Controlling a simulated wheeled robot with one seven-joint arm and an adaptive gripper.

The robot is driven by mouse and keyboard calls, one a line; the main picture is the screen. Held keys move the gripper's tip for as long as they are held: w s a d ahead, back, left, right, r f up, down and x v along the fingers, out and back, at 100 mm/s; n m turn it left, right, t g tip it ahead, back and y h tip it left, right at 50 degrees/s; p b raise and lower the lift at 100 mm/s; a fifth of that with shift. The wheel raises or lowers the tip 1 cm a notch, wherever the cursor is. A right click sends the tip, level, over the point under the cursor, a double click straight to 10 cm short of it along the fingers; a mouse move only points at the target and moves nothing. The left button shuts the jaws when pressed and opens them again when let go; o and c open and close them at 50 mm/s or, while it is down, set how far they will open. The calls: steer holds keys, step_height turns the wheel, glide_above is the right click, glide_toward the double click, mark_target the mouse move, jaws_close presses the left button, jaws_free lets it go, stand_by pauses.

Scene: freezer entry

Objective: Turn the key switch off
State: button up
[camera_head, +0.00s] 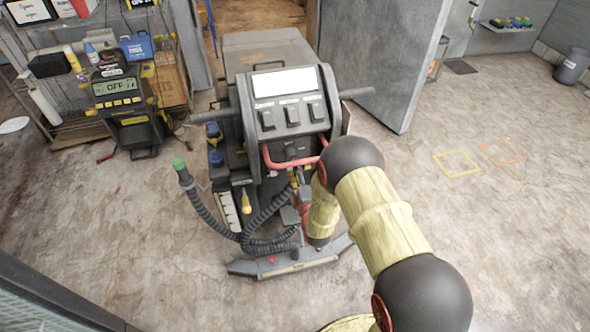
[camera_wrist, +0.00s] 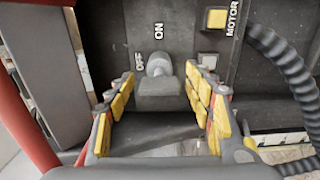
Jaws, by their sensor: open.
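In the wrist view the key switch (camera_wrist: 158,88) is a grey key with a blocky grip, on a dark panel with white OFF and ON labels. My gripper (camera_wrist: 161,80) is open, with one yellow-padded finger on each side of the key. Gaps show between the pads and the key, so it is not clamped. I cannot tell exactly which label the key points at. In the head view the floor machine (camera_head: 284,115) stands below me. My arm reaches down its right side and hides much of the gripper and the key there.
A red bar handle (camera_head: 268,160) curves in front of the machine's panel. A yellow button (camera_wrist: 216,18) labelled MOTOR and a corrugated hose (camera_wrist: 280,62) lie near the right finger. A second machine with an OFF display (camera_head: 128,108) stands at left.

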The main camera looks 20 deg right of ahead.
steer(key=shift+s, duration=0.1)
steer(key=s, duration=1.2)
steer(key=shift+w, duration=0.1)
